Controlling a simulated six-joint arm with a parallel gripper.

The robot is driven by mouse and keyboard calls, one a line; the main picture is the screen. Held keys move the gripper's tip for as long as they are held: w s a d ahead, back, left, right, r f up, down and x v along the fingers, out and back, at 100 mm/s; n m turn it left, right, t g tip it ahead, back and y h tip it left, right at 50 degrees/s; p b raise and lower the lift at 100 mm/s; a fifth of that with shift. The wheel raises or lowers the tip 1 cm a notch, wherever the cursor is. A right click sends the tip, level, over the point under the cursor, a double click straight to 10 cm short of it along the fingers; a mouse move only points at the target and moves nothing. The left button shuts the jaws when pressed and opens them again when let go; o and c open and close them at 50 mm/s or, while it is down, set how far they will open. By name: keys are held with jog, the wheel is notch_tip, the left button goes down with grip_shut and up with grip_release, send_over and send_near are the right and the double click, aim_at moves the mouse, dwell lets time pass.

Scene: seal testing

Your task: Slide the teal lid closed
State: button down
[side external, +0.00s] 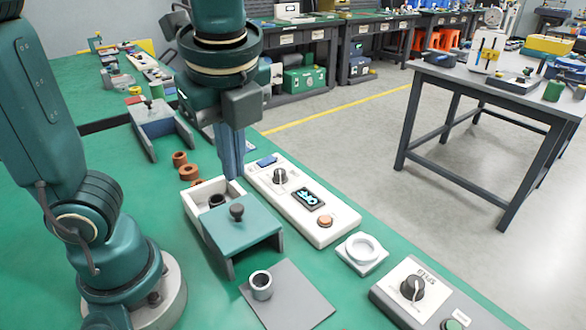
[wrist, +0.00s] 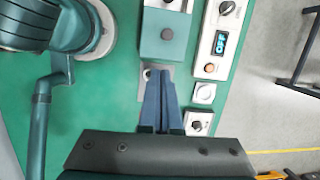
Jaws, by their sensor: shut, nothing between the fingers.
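The teal lid (side external: 245,228) with a dark round knob (side external: 236,212) sits partly over a white box (side external: 196,212). The box's far-left end is uncovered, showing a dark ring (side external: 216,201) inside. The lid's near end rests over grey side rails (side external: 229,268). The lid (wrist: 163,48) and knob (wrist: 166,33) also show at the top of the wrist view. My gripper (side external: 233,176) is shut and empty, fingers pointing down; in the side view its tips appear just behind the knob, apart from it. Their exact height is unclear. The fingers (wrist: 159,76) point toward the lid in the wrist view.
A white control panel (side external: 290,205) runs along the right of the box. A grey plate (side external: 287,300) with a metal ring (side external: 261,285) lies in front. Copper rings (side external: 180,160) and a grey fixture (side external: 155,122) stand behind. A white ring block (side external: 361,251) sits right.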

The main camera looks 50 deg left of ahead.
jog(key=d+f+m, duration=0.1)
jog(key=d+m, duration=0.1)
jog(key=d, duration=0.1)
send_near(241, 224)
jog(key=d+f, duration=0.3)
jog(key=f, duration=0.1)
jog(key=shift+w+a+y, duration=0.1)
jog(key=shift+a+y, duration=0.3)
jog(key=shift+a, duration=0.4)
jog(key=shift+w+a+f, duration=0.15)
jog(key=shift+a, duration=0.7)
jog(key=shift+a, duration=0.25)
jog(key=a, duration=1)
jog(key=shift+a, duration=0.1)
